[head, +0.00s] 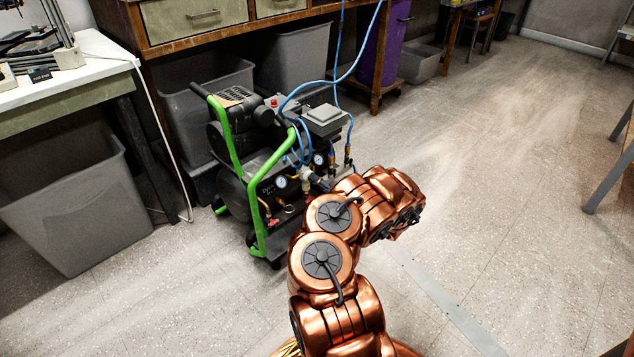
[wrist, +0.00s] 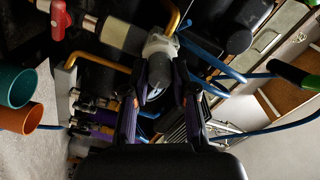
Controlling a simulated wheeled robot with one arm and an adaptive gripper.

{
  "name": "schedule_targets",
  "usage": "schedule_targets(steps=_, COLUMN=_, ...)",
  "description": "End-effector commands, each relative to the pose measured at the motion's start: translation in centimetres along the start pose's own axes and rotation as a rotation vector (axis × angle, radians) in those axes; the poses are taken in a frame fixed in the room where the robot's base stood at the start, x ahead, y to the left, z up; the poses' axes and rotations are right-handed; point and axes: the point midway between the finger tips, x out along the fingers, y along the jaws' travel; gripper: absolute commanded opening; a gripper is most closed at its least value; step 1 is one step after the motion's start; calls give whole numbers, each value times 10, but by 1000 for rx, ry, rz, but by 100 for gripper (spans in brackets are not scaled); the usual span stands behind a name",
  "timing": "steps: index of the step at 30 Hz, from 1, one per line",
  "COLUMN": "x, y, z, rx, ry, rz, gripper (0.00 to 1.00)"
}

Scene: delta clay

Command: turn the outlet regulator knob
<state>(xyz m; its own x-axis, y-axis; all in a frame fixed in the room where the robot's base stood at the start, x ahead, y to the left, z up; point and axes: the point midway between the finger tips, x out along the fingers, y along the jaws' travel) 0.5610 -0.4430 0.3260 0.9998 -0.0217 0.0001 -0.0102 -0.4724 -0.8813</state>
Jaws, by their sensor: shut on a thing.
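The outlet regulator knob (wrist: 159,70) is a dark grey rounded grip on a pale grey regulator body, at the upper middle of the wrist view. My gripper (wrist: 158,88) has its two purple-and-black fingers on either side of the knob and is shut on it. The inner contact faces are mostly hidden. In the head view the air compressor (head: 238,190), black with green tube handles, stands on the floor. My copper arm reaches over its right side and covers part of its front fittings. The knob and fingers are hard to make out there.
Blue hoses (head: 355,62) rise from the compressor. A red-handled valve (wrist: 60,18), brass pipes and fittings crowd the regulator in the wrist view. A workbench (head: 150,50) and grey bins (head: 75,215) stand behind and left.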

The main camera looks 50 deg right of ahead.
Motion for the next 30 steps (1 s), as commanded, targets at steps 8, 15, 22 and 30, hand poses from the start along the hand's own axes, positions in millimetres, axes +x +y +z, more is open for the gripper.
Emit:
schedule_targets(steps=8, x=2, y=-1, z=1, rx=-34, ry=-3, rz=-2, gripper=0)
schedule_targets(steps=15, x=2, y=-1, z=1, rx=-34, ry=-3, rz=-2, gripper=0)
schedule_targets(steps=22, x=1, y=-1, z=0, rx=-34, ry=-2, rz=-1, gripper=42)
schedule_targets(steps=30, x=0, y=0, z=-1, rx=-33, ry=1, rz=0, gripper=52)
